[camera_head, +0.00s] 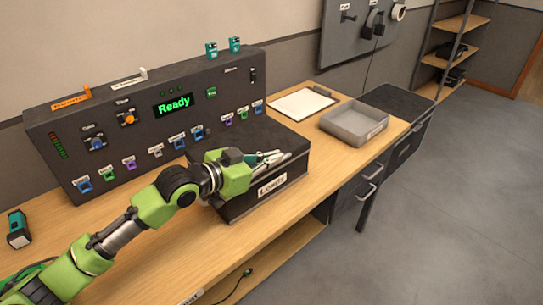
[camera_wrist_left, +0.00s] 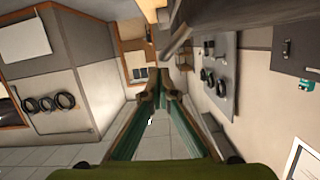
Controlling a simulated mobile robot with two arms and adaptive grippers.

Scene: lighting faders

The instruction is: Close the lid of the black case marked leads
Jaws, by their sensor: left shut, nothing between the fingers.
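The black case (camera_head: 240,208) stands on the wooden bench in front of the lighting panel, with a white label reading "Leads" on its front. Its lid (camera_head: 240,136) lies flat or nearly flat over the body; I cannot tell whether a thin gap remains. My left gripper (camera_head: 277,158) is over the front part of the lid, fingers together and empty, pointing right. Whether it touches the lid is unclear. It hides part of the lid and front edge. In the left wrist view the closed fingers (camera_wrist_left: 161,92) point out into the room. My right gripper is not in view.
The fader panel (camera_head: 115,157) with a green "Ready" display stands behind the case. A clipboard (camera_head: 301,103) and a grey tray (camera_head: 346,127) lie to the right. A teal-and-black device (camera_head: 18,229) stands at far left. The bench front is mostly clear.

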